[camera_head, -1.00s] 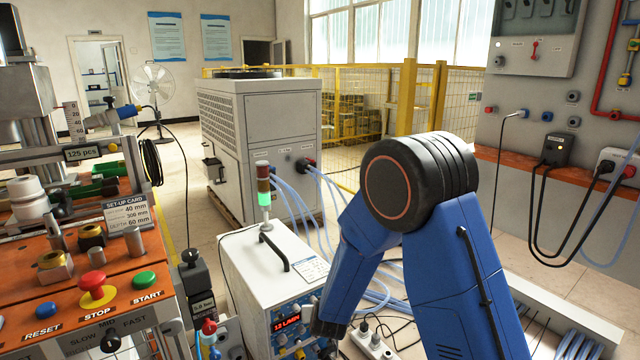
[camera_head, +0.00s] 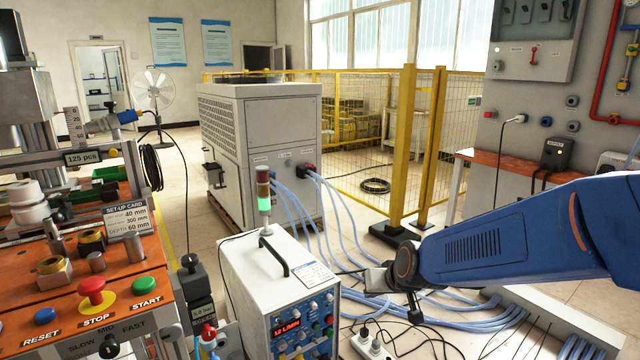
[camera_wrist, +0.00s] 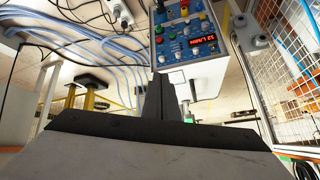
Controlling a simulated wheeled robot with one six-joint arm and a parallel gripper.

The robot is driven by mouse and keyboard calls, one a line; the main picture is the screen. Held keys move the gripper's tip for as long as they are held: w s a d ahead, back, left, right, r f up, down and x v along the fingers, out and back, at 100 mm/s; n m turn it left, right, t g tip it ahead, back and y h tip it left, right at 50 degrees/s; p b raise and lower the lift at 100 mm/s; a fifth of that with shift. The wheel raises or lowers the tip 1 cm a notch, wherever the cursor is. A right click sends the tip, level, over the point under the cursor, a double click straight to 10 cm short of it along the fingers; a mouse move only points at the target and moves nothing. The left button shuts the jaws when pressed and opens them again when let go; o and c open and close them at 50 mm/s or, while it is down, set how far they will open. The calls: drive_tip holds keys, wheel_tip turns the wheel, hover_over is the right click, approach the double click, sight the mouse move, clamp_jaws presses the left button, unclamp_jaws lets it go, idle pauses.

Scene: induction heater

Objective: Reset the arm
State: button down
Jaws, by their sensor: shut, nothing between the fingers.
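My blue arm (camera_head: 510,245) reaches in from the right edge of the head view and lies nearly level, its end pointing left. The small grey end of the arm is by the right side of the heater's white control box (camera_head: 272,270); the fingers are hard to make out there. In the wrist view my gripper (camera_wrist: 160,92) shows as two dark fingers close together, shut and empty. The control box's panel (camera_wrist: 186,32), with its red display, stands beyond the fingertips. I cannot tell how far apart they are.
A machine bench with a red stop button (camera_head: 92,290) stands at left. A grey chiller (camera_head: 262,135) is behind the control box. Blue hoses (camera_head: 470,318) and a white power strip (camera_head: 370,347) lie on the floor. A yellow fence (camera_head: 405,150) and an electrical wall panel stand behind the arm.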

drive_tip(key=s+d+r+g+h, duration=0.1)
drive_tip(key=s+d+r, duration=0.1)
drive_tip(key=s+d, duration=0.3)
drive_tip(key=s+d+r+g+h, duration=0.1)
drive_tip(key=s+d, duration=0.4)
drive_tip(key=s, duration=0.8)
drive_tip(key=s+d+r+m, duration=0.1)
drive_tip(key=s+d+r, duration=0.2)
drive_tip(key=s, duration=0.7)
drive_tip(key=shift+d+r+g+h, duration=0.15)
drive_tip(key=shift+d+g+h, duration=0.25)
drive_tip(key=shift+d, duration=0.8)
